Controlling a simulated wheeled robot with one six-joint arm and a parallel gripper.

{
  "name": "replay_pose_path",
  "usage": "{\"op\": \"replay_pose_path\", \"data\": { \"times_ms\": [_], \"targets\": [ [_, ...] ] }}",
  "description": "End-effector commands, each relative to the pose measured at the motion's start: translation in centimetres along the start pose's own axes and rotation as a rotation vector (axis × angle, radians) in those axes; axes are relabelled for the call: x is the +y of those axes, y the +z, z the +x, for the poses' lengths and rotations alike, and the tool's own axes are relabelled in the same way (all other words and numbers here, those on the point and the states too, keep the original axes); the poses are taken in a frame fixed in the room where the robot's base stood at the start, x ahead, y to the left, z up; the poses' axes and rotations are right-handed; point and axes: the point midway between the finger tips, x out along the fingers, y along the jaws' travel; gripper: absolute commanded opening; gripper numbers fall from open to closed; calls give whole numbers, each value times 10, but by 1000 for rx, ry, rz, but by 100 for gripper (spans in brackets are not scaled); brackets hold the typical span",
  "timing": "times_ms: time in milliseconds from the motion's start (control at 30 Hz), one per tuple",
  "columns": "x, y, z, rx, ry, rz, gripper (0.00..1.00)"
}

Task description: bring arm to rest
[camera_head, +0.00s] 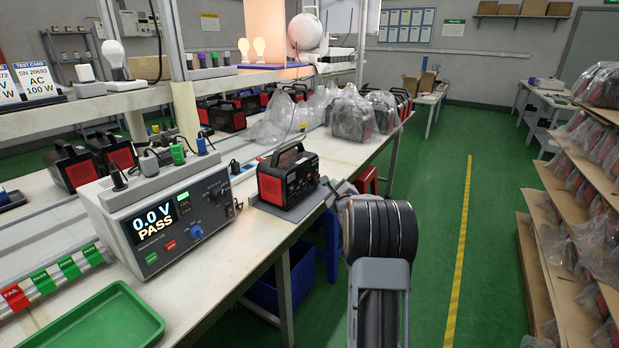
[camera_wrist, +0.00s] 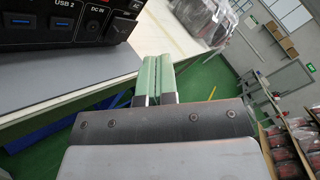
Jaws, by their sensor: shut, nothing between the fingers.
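My gripper (camera_wrist: 158,82) shows in the wrist view with its two green fingers side by side, shut and empty. It is just right of a black power station (camera_wrist: 68,22), whose front with USB and DC IN ports fills the upper left; the fingers are apart from it. In the head view my arm reaches forward over the aisle beside the bench, and its links hide the gripper. The red and black power station (camera_head: 288,177) stands upright on a grey mat at the bench edge, just left of the arm.
A test unit (camera_head: 165,220) reading 0.0 V PASS stands on the bench (camera_head: 235,262), with a green tray (camera_head: 95,318) in front. Bagged power stations (camera_head: 352,115) sit farther along. Shelves (camera_head: 568,235) line the right side. The green floor (camera_head: 448,190) between is clear.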

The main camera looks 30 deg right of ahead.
Motion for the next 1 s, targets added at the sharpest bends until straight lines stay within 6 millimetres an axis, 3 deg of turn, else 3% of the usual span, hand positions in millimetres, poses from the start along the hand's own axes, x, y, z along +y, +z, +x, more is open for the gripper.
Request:
{"op": "replay_pose_path", "data": {
  "times_ms": [433, 567, 667, 733, 867, 1000],
  "targets": [
    [0, 0, 0, 1, 0, -3, 0],
    [2, -2, 0, 11, 8, -83, 0],
    [9, -14, -1, 73, 56, -253, 0],
    [23, -34, -8, 154, 141, -414, 0],
    [55, -71, -40, 290, 409, -757, 0],
    [68, -55, -90, 281, 761, -1112, 0]
  ]
}}
